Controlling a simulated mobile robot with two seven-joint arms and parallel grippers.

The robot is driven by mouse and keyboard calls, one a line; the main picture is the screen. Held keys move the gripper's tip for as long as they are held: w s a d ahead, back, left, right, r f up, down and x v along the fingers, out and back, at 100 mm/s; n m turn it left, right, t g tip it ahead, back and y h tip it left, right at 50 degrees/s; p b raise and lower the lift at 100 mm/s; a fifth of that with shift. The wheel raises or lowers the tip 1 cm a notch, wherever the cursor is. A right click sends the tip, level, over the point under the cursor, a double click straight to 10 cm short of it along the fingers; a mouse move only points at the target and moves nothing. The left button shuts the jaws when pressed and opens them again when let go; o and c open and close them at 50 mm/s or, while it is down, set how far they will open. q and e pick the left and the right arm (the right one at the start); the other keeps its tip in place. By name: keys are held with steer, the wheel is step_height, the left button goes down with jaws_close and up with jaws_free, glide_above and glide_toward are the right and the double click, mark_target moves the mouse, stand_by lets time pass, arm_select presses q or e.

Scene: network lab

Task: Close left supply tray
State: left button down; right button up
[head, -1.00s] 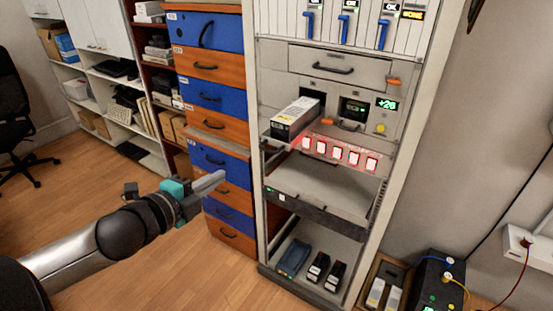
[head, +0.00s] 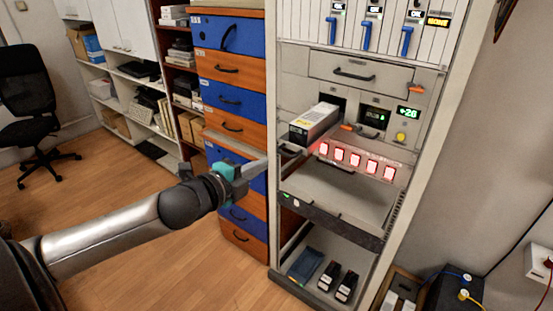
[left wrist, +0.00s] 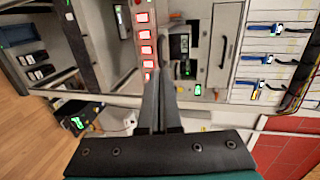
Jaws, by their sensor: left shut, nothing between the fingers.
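The left supply tray (head: 291,150) sticks out of the rack at mid height, with a dark handle on its front. My left gripper (head: 266,161) is shut and empty. Its fingertips are just left of the tray's front in the head view; I cannot tell whether they touch it. In the left wrist view the closed fingers (left wrist: 166,75) point at the rack front. My right gripper is not in view.
Red-lit indicators (head: 357,161) run below the tray, above a pulled-out shelf (head: 335,190). Blue and orange drawers (head: 228,100) stand close behind my left gripper. Floor at the lower left is clear.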

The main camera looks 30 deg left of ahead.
mark_target(284, 154)
arm_select(q)
steer(key=shift+x, duration=3.55)
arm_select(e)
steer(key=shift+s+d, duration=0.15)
